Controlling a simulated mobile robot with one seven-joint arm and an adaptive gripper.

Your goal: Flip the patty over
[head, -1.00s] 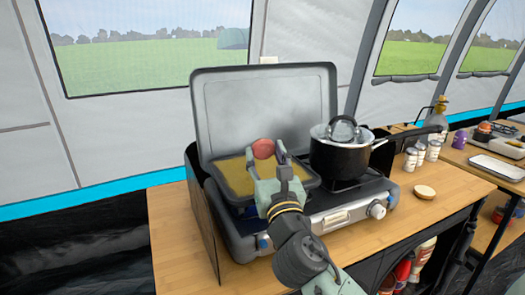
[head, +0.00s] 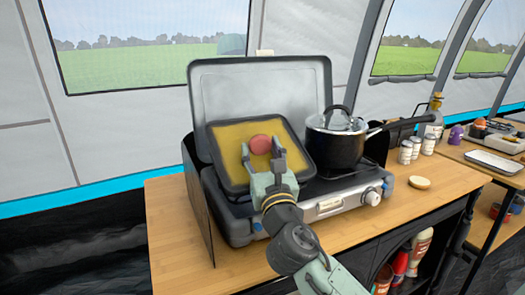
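The patty (head: 261,144) is a round, reddish-pink disc seen in front of the yellow surface of a dark-rimmed, square griddle pan (head: 226,136). The pan stands tilted on the left of the camp stove, its far edge raised towards the lid. My gripper (head: 262,149) reaches over the pan's near side, its two fingers spread on either side of the patty. I cannot tell whether the fingertips touch or grip the patty, or whether it rests on the pan. The gripper body hides the pan's near edge.
The stove (head: 330,206) has its lid (head: 290,82) raised behind the pan. A black pot (head: 342,148) with a glass lid stands on its right side, handle pointing right. A bun half (head: 420,183) and several white jars are farther right. The counter's front left (head: 180,225) is clear.

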